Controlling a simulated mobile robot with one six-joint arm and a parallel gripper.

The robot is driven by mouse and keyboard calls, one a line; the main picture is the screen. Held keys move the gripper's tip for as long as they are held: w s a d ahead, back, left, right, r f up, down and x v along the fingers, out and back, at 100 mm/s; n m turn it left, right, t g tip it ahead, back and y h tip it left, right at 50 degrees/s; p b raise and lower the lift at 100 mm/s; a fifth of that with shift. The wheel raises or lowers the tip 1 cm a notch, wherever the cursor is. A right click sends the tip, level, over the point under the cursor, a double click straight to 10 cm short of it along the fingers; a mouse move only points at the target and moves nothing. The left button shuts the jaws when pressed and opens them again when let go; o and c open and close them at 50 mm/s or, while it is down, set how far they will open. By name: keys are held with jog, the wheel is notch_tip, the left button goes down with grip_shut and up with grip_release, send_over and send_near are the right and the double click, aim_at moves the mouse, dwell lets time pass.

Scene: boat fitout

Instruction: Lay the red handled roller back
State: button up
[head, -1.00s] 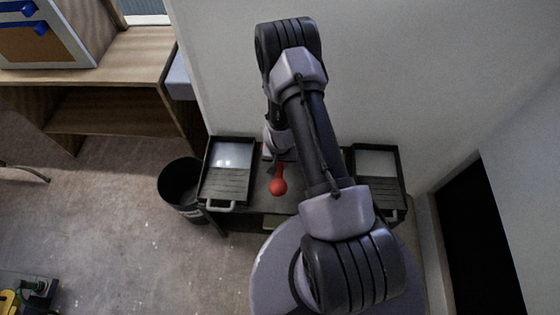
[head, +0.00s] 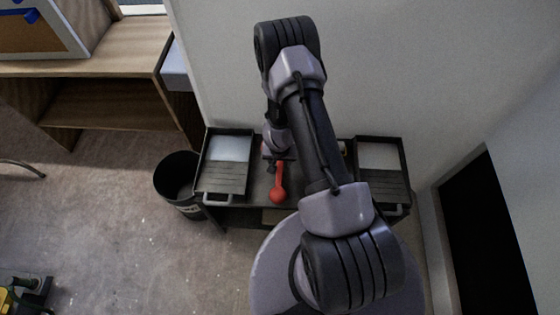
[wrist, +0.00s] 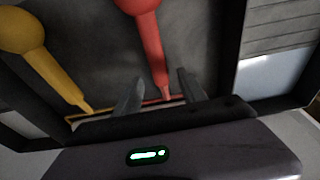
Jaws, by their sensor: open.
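The red handled roller (head: 277,192) is on the dark cart top between two trays, its rounded handle end toward the front. In the wrist view the red handle (wrist: 147,38) narrows to a thin stem that runs between the fingers. My gripper (wrist: 159,84) is open, with one finger on each side of the stem and gaps visible. My gripper (head: 279,159) is partly hidden by my arm in the head view. The roller's far end is hidden behind my gripper body. I cannot tell whether the roller rests fully on the surface.
A yellow handled tool (wrist: 40,55) lies left of the red one in the wrist view. A left tray (head: 222,181) and a right tray (head: 391,188) flank the cart's middle. A black bucket (head: 175,185) stands on the floor at left. A wall rises behind the cart.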

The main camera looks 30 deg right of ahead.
notch_tip(320, 180, up, 17)
jog(key=s+a+p, duration=0.1)
jog(key=s+p, duration=0.1)
jog(key=p, duration=0.6)
jog(key=shift+s+a, duration=0.15)
jog(key=shift+a, duration=0.15)
jog(key=w+a+r+n+t+y, duration=0.1)
jog(key=a+r, duration=0.3)
jog(key=r, duration=0.8)
jog(key=w+a+r+t+y, duration=0.15)
jog(key=a+r, duration=0.25)
jog(key=r, duration=0.7)
jog(key=s+a+r+t, duration=0.1)
jog(key=s+a+r, duration=0.2)
jog(key=s+r, duration=0.5)
jog(key=s+a+r+n+t, duration=0.1)
jog(key=s+a+r, duration=0.2)
jog(key=s+r, duration=0.6)
jog(key=shift+s+a, duration=0.25)
jog(key=shift+a, duration=0.1)
jog(key=shift+r+y, duration=0.1)
jog(key=shift+y, duration=0.15)
